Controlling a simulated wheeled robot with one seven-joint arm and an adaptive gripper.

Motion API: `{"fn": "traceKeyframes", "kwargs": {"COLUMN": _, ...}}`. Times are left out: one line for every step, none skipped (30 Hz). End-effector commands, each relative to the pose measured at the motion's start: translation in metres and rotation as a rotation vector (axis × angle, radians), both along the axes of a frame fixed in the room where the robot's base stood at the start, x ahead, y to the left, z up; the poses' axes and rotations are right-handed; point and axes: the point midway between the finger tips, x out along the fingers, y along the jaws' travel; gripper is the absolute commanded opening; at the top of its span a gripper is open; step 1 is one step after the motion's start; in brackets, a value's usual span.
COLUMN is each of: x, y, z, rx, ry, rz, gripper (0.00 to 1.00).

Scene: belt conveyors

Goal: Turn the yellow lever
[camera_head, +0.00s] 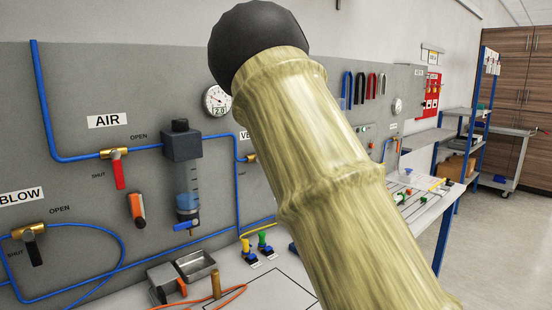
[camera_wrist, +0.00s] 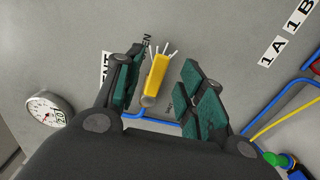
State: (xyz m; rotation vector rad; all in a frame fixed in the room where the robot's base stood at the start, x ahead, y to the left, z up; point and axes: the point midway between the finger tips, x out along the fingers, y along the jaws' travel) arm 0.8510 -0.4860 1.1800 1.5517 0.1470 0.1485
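The yellow lever (camera_wrist: 156,76) shows in the wrist view against the grey panel, with a round pivot at its lower end. My gripper (camera_wrist: 163,62) is open, with one green-padded finger to the left of the lever and the other to its right. A gap shows between the lever and the right finger; I cannot tell whether the left finger touches it. The partly covered label beside it (camera_wrist: 107,66) ends in "NT". In the head view my arm hides the lever and the gripper; only the edge of a brass valve (camera_head: 251,158) shows there.
A red-handled AIR valve (camera_head: 118,170), a black-handled BLOW valve (camera_head: 33,248), a filter unit (camera_head: 183,146) and blue pipes line the panel. A gauge (camera_wrist: 48,109) is left of the gripper in the wrist view. Green and yellow connectors (camera_head: 262,243) stand on the bench below.

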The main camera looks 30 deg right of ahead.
Motion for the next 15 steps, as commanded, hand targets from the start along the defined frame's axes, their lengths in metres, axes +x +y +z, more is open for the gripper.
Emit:
{"fn": "traceKeyframes", "kwargs": {"x": -0.010, "y": -0.003, "z": 0.000, "rx": 0.001, "ry": 0.001, "rz": -0.003, "gripper": 0.39}}
{"fn": "traceKeyframes", "kwargs": {"x": -0.016, "y": -0.004, "z": 0.000, "rx": 0.001, "ry": 0.001, "rz": -0.003, "gripper": 0.39}}
{"fn": "traceKeyframes", "kwargs": {"x": -0.023, "y": -0.005, "z": 0.000, "rx": 0.000, "ry": 0.000, "rz": -0.002, "gripper": 0.39}}
{"fn": "traceKeyframes", "kwargs": {"x": -0.028, "y": -0.006, "z": 0.000, "rx": 0.001, "ry": 0.000, "rz": -0.002, "gripper": 0.39}}
{"fn": "traceKeyframes", "kwargs": {"x": -0.033, "y": -0.007, "z": 0.000, "rx": 0.001, "ry": 0.001, "rz": -0.003, "gripper": 0.39}}
{"fn": "traceKeyframes", "kwargs": {"x": -0.039, "y": -0.008, "z": 0.000, "rx": 0.001, "ry": 0.001, "rz": -0.002, "gripper": 0.39}}
{"fn": "traceKeyframes", "kwargs": {"x": -0.044, "y": -0.009, "z": 0.000, "rx": 0.001, "ry": 0.000, "rz": -0.002, "gripper": 0.39}}
{"fn": "traceKeyframes", "kwargs": {"x": -0.048, "y": -0.010, "z": -0.001, "rx": 0.002, "ry": 0.000, "rz": -0.002, "gripper": 0.39}}
{"fn": "traceKeyframes", "kwargs": {"x": -0.053, "y": -0.011, "z": 0.000, "rx": 0.001, "ry": 0.000, "rz": -0.002, "gripper": 0.39}}
{"fn": "traceKeyframes", "kwargs": {"x": -0.056, "y": -0.012, "z": 0.000, "rx": 0.001, "ry": 0.001, "rz": -0.002, "gripper": 0.39}}
{"fn": "traceKeyframes", "kwargs": {"x": -0.059, "y": -0.012, "z": 0.000, "rx": 0.001, "ry": 0.001, "rz": -0.002, "gripper": 0.39}}
{"fn": "traceKeyframes", "kwargs": {"x": -0.063, "y": -0.013, "z": 0.000, "rx": 0.000, "ry": 0.001, "rz": -0.001, "gripper": 0.39}}
{"fn": "traceKeyframes", "kwargs": {"x": -0.065, "y": -0.013, "z": 0.000, "rx": 0.000, "ry": 0.001, "rz": -0.001, "gripper": 0.39}}
{"fn": "traceKeyframes", "kwargs": {"x": -0.067, "y": -0.013, "z": 0.000, "rx": 0.000, "ry": 0.001, "rz": -0.001, "gripper": 0.39}}
{"fn": "traceKeyframes", "kwargs": {"x": -0.069, "y": -0.014, "z": 0.000, "rx": 0.000, "ry": 0.001, "rz": -0.001, "gripper": 0.39}}
